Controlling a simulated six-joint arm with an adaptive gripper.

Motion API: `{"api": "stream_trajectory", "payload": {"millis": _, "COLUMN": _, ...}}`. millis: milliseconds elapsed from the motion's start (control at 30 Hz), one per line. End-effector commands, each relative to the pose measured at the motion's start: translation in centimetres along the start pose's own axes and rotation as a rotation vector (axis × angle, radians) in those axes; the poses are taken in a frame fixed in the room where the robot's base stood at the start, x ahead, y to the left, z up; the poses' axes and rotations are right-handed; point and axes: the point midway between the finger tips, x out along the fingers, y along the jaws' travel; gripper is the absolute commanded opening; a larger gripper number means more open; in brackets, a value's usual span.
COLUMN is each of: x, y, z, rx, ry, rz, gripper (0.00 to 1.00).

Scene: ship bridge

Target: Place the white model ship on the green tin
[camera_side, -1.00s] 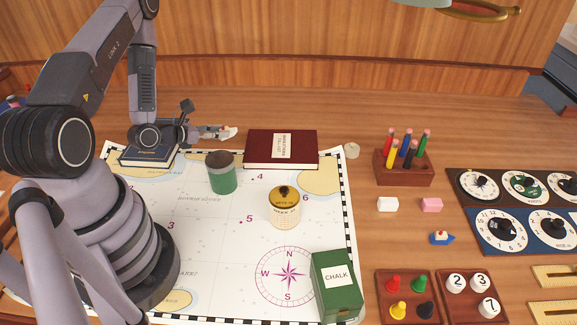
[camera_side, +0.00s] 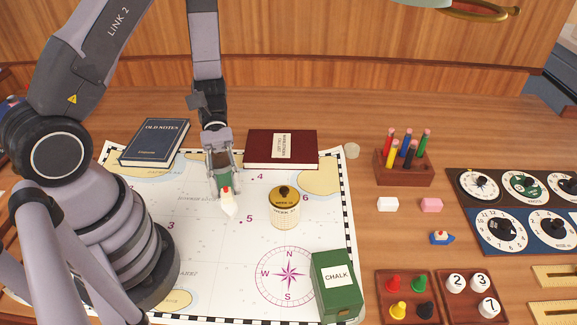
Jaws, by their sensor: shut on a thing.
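The white model ship (camera_side: 229,207), with a small red part on top, is in my gripper (camera_side: 225,188), which is shut on it and points down over the chart. The green tin (camera_side: 224,180) is mostly hidden behind my gripper; only a patch of green shows between the fingers. I cannot tell whether the ship touches the tin.
A cream tin with a yellow lid (camera_side: 284,208) stands close at right. A dark red book (camera_side: 281,150) and blue book (camera_side: 155,142) lie behind. A green chalk box (camera_side: 337,287) is at the front right. The chart (camera_side: 200,255) is clear in front.

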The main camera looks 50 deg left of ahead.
Motion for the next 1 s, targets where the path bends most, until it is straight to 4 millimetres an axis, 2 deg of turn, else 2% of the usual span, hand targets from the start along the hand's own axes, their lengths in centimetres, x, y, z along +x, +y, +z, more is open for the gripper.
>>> {"api": "stream_trajectory", "payload": {"millis": 100, "x": 0.5, "y": -3.5, "z": 0.0, "rx": 0.130, "ry": 0.001, "rz": -0.307, "gripper": 0.00}}
{"api": "stream_trajectory", "payload": {"millis": 200, "x": -0.2, "y": -6.0, "z": -0.8, "rx": 0.236, "ry": 0.001, "rz": -0.567, "gripper": 0.00}}
{"api": "stream_trajectory", "payload": {"millis": 300, "x": -1.9, "y": -7.6, "z": -2.1, "rx": 0.345, "ry": 0.002, "rz": -0.830, "gripper": 0.00}}
{"api": "stream_trajectory", "payload": {"millis": 433, "x": -5.1, "y": -8.2, "z": -4.0, "rx": 0.490, "ry": 0.004, "rz": -1.181, "gripper": 0.00}}
{"api": "stream_trajectory", "payload": {"millis": 567, "x": -8.8, "y": -7.8, "z": -5.6, "rx": 0.635, "ry": 0.005, "rz": -1.528, "gripper": 0.00}}
{"api": "stream_trajectory", "payload": {"millis": 700, "x": -12.6, "y": -6.2, "z": -6.8, "rx": 0.779, "ry": 0.005, "rz": -1.878, "gripper": 0.00}}
{"api": "stream_trajectory", "payload": {"millis": 833, "x": -14.8, "y": -3.5, "z": -7.6, "rx": 0.893, "ry": 0.007, "rz": -2.147, "gripper": 0.00}}
{"api": "stream_trajectory", "payload": {"millis": 1000, "x": -16.1, "y": -0.6, "z": -8.0, "rx": 0.986, "ry": 0.011, "rz": -2.374, "gripper": 0.00}}
